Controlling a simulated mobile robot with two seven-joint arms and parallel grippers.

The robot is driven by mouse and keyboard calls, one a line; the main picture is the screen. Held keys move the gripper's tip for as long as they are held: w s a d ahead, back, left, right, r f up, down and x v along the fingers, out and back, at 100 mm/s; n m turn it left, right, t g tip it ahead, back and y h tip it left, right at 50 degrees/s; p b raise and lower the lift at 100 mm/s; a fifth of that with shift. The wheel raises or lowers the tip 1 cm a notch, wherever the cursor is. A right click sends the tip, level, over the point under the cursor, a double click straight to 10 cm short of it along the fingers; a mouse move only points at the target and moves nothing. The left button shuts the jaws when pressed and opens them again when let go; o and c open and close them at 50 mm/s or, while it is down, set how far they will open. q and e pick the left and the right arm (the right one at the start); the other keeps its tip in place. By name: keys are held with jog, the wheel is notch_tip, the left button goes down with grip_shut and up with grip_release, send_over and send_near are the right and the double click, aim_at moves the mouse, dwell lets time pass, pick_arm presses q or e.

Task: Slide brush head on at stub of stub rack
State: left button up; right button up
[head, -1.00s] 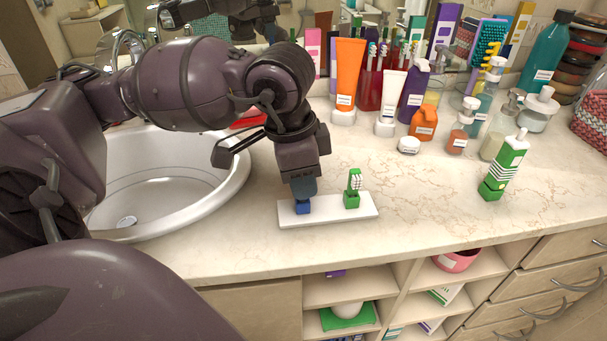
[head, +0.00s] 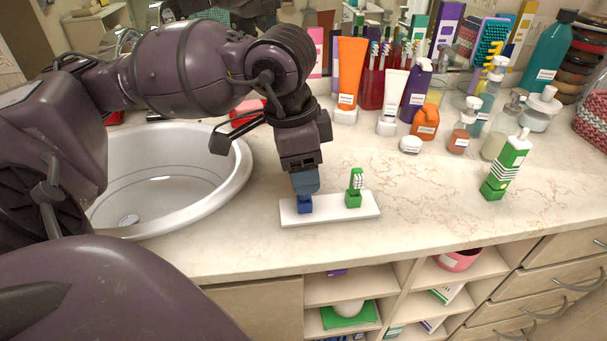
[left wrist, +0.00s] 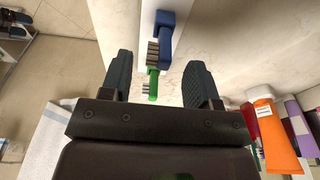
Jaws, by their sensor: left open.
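The white stub rack (head: 331,216) lies flat on the counter, right of the sink. A blue base (head: 305,204) is at its left part, and a green brush head (head: 356,184) stands upright on a green base at its right part. My left gripper (head: 305,188) is directly above the blue base, fingers pointing down. In the left wrist view its fingers (left wrist: 160,68) are open, with a blue brush head (left wrist: 165,45) with grey bristles between and just beyond them. The blue head appears lined up with its base; full seating cannot be told. The fingers hide it in the head view.
The white sink (head: 190,214) is at left. Tubes, including an orange one (head: 350,72), and several bottles crowd the back. Open counter lies right of the rack. The counter's front edge is close below it.

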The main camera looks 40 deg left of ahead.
pick_arm(q)
notch_tip(320, 180, up, 9)
jog(key=s+p, duration=0.1)
jog(key=shift+a+f, duration=0.2)
jog(key=shift+a, duration=0.2)
pick_arm(e)
jog(key=shift+s+d, duration=0.1)
jog(key=shift+s, duration=0.55)
pick_arm(q)
jog(key=shift+s, duration=0.15)
pick_arm(e)
jog(key=shift+w+r, duration=0.1)
